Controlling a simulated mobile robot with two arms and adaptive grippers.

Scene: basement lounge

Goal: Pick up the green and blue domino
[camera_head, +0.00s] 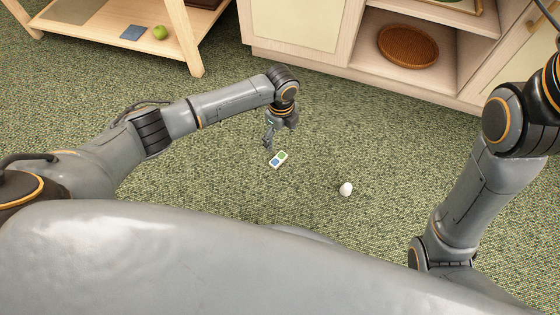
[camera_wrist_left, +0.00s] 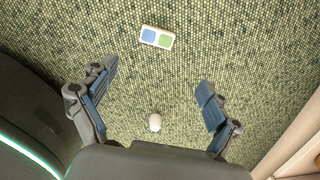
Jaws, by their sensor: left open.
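The domino (camera_head: 278,159) is a small white tile with a green and a blue square, lying flat on the carpet. It also shows in the left wrist view (camera_wrist_left: 157,37), beyond the fingertips. My left gripper (camera_head: 270,138) hangs over the carpet close to the domino, fingers pointing down. In the left wrist view the left gripper (camera_wrist_left: 156,80) is open, with a wide gap between its blue-padded fingers and nothing held. My right arm is at the right of the head view, but its gripper does not show.
A white egg-like object (camera_head: 346,188) lies on the carpet right of the domino. A wooden shelf unit (camera_head: 345,75) holding a brown basket (camera_head: 407,46) stands at the back. A low wooden table (camera_head: 185,50) with a green apple (camera_head: 160,32) is at the back left. Carpet around the domino is clear.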

